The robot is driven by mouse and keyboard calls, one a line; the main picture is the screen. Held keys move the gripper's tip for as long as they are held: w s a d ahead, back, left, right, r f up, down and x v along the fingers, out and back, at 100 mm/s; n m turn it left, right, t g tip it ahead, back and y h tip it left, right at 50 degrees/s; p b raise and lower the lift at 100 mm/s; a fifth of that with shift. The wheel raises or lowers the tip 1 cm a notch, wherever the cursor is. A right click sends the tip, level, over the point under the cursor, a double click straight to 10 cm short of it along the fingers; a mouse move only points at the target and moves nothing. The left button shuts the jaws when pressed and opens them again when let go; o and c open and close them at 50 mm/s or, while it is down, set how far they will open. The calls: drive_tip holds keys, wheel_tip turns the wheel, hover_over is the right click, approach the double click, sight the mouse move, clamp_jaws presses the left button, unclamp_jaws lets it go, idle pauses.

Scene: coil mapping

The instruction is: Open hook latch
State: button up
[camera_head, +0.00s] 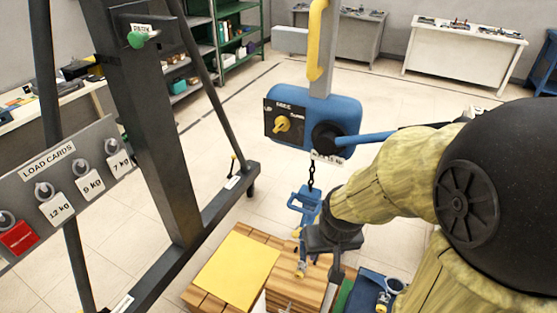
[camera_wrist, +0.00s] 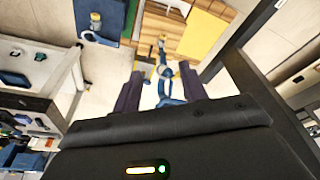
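A blue hook (camera_head: 307,203) hangs on a short dark chain (camera_head: 311,176) below the blue hoist body (camera_head: 345,112). In the wrist view the blue hook (camera_wrist: 165,72) shows beyond and between my fingertips. My gripper (camera_head: 318,262) is beside the hook in the head view, partly covering its lower part. In the wrist view my gripper (camera_wrist: 161,82) has its two dark fingers well apart. I cannot tell whether a finger touches the hook. The latch is too small to make out clearly.
Wooden blocks with a yellow top (camera_head: 237,268) stand below the hook. A dark steel frame (camera_head: 160,130) and a load card board (camera_head: 65,190) are on the left. A yellow hoist knob (camera_head: 283,124) is above. A white table (camera_head: 464,50) stands far back.

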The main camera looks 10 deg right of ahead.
sight(296, 235)
drive_tip(key=w+a+f+m+t+h+b, duration=0.2)
drive_tip(key=w+a+f+m+t+b, duration=0.35)
drive_tip(key=w+a+f, duration=0.8)
drive_tip(key=s+a+f+m+t+h+b, duration=0.1)
drive_tip(key=s+f+t+h+b, duration=0.3)
drive_tip(key=s+h+b, duration=0.3)
drive_tip(key=f+h+b, duration=0.1)
drive_tip(key=h+b, duration=0.1)
drive_tip(key=h, duration=0.1)
drive_tip(key=shift+s+a+t+h, duration=0.3)
drive_tip(key=shift+t+h, duration=0.05)
drive_tip(key=shift+h, duration=0.05)
drive_tip(key=shift+w, duration=0.1)
drive_tip(key=x, duration=1.7)
drive_tip(key=shift+w+f, duration=0.1)
drive_tip(key=shift+f, duration=0.05)
